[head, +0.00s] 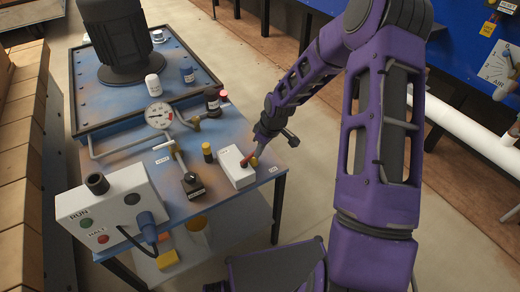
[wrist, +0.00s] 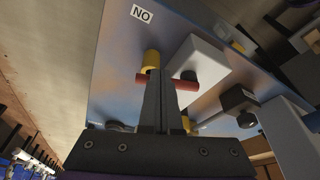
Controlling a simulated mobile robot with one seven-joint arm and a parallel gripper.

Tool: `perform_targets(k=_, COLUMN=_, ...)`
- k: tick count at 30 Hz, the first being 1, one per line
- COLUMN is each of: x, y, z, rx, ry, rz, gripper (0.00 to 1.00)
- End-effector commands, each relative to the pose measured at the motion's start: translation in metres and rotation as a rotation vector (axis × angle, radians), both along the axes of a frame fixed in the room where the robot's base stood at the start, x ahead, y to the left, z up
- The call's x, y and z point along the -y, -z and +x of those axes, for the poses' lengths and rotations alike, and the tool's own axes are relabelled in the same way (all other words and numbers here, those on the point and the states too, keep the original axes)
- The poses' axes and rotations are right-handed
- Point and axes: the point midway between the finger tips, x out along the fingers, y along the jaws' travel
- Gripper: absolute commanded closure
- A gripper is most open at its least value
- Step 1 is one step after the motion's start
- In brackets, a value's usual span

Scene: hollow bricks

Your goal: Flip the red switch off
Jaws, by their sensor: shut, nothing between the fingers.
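The red switch (head: 246,160) is a short red lever on the right side of a white box (head: 236,168) on the blue table. In the wrist view the red lever (wrist: 183,84) shows on both sides of my fingers, running crosswise by their tips, and the white box (wrist: 207,65) is up and to the right. My gripper (head: 257,153) is shut and empty, with its fingertips (wrist: 160,73) right at the lever. I cannot tell whether they touch it. The fingers hide the lever's middle.
A yellow-topped cylinder (head: 207,151) stands left of the white box. A black-knobbed valve (head: 193,186), a gauge (head: 159,115) and a RUN/HALT box (head: 115,208) stand farther left. A white pipe (head: 465,128) is at the right. Floor is open beyond the table's right edge.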

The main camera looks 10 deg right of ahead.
Motion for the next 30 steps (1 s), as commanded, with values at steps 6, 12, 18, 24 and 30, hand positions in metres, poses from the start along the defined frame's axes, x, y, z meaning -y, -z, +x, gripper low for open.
perform_targets(k=6, x=-0.003, y=-0.003, z=0.012, rx=0.001, ry=-0.206, rz=0.004, gripper=1.00)
perform_targets(k=12, x=-0.008, y=-0.001, z=0.021, rx=0.002, ry=-0.397, rz=0.003, gripper=1.00)
perform_targets(k=18, x=-0.014, y=0.000, z=0.029, rx=0.001, ry=-0.588, rz=0.002, gripper=1.00)
perform_targets(k=24, x=-0.022, y=0.001, z=0.036, rx=0.002, ry=-0.777, rz=0.002, gripper=1.00)
perform_targets(k=30, x=-0.030, y=0.002, z=0.040, rx=0.002, ry=-0.950, rz=0.001, gripper=1.00)
